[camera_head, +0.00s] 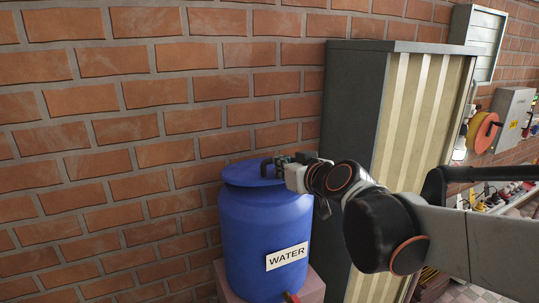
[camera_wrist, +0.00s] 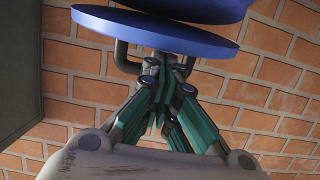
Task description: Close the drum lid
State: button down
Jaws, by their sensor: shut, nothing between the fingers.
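The blue drum (camera_head: 262,225) stands upright against the brick wall and has a white WATER label. Its round blue lid (camera_head: 240,176) is over the top of the drum and looks slightly tilted. A dark bar handle (camera_head: 264,166) stands up from the lid. My gripper (camera_head: 277,161) is at the handle, above the lid's right part. In the wrist view, the lid (camera_wrist: 150,32) shows as a blue disc, with part of the drum (camera_wrist: 195,7) beyond it. The fingers of my gripper (camera_wrist: 165,66) are shut and empty, overlapping the handle (camera_wrist: 122,58); contact cannot be told.
A tall grey cabinet (camera_head: 352,110) with a striped front stands close to the right of the drum. The drum rests on a pinkish block (camera_head: 312,287). An orange reel (camera_head: 484,132) and a grey box (camera_head: 512,115) are farther right. The brick wall is close behind.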

jog(key=shift+s+d+f+b, duration=0.1)
jog(key=shift+s+f+b, duration=0.15)
jog(key=shift+f, duration=0.5)
jog(key=shift+s+d+f+b, duration=0.15)
jog(key=shift+f+b, duration=0.1)
jog(key=shift+f, duration=0.45)
jog(key=shift+a, duration=0.1)
jog(key=shift+f, duration=0.1)
